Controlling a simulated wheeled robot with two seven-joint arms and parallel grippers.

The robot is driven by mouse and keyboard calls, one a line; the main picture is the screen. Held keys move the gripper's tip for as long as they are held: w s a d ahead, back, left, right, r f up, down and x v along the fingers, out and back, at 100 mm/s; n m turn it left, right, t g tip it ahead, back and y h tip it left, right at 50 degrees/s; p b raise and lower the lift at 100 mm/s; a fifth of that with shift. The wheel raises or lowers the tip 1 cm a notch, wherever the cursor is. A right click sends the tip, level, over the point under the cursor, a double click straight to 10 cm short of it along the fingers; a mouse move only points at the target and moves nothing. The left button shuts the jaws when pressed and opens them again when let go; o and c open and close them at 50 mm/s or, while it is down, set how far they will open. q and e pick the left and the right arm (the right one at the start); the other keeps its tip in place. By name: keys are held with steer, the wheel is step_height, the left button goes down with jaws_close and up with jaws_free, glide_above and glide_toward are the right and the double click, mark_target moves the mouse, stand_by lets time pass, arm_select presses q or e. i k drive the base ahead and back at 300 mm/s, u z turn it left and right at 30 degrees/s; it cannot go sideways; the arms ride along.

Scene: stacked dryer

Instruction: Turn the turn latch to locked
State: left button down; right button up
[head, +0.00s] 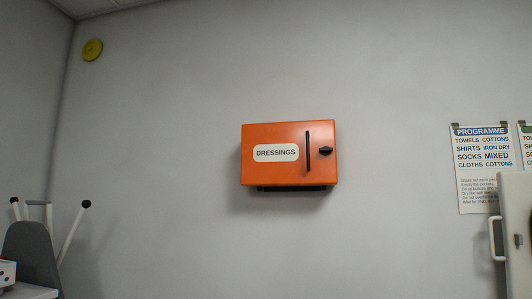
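An orange wall cabinet (262,134) with a white DRESSINGS label hangs on the grey wall in the head view. Its door looks closed. A black vertical handle (308,151) is on the right part of its front. The small black turn latch (326,151) sits just right of the handle, near the door's right edge, and its grip looks roughly horizontal. Neither of my grippers is in the head view.
Programme posters (483,185) hang on the wall at the right. A pale cabinet or machine with a white handle (495,239) stands at the lower right edge. A grey object with white rods (72,232) stands at the lower left. The wall around the orange cabinet is clear.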

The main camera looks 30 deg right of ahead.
mark_target(325, 151)
steer(key=z, duration=0.05)
steer(key=i, duration=0.9)
steer(key=z, duration=0.55)
